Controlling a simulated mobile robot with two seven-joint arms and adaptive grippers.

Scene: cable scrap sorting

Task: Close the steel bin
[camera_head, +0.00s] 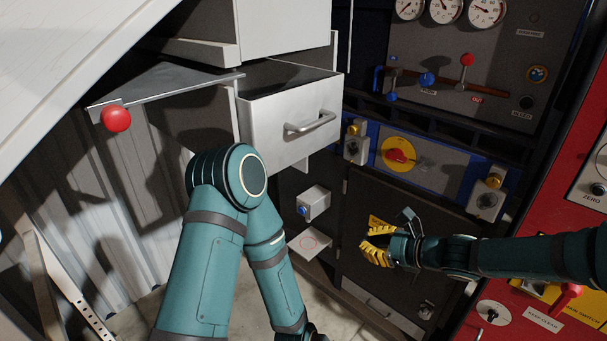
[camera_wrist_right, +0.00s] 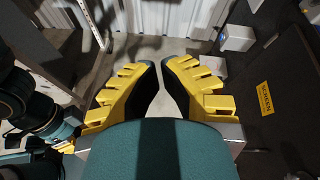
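A pale metal drawer-like bin (camera_head: 280,130) with a bar handle (camera_head: 311,122) stands out from the cabinet in the head view; it looks like the steel bin. Its inside shows only as a narrow strip at its top. My right gripper (camera_head: 377,246), with yellow fingers, is below and to the right of the bin, apart from it, in front of a dark cabinet door (camera_head: 390,215). In the right wrist view its fingers (camera_wrist_right: 154,72) are apart with nothing between them.
A grey plate with a red knob (camera_head: 116,118) juts out left of the bin. Another pale box (camera_head: 285,25) is above it. A small box with a blue button (camera_head: 313,203) is below. A panel with a yellow-red switch (camera_head: 399,155) and a red cabinet (camera_head: 540,150) are right.

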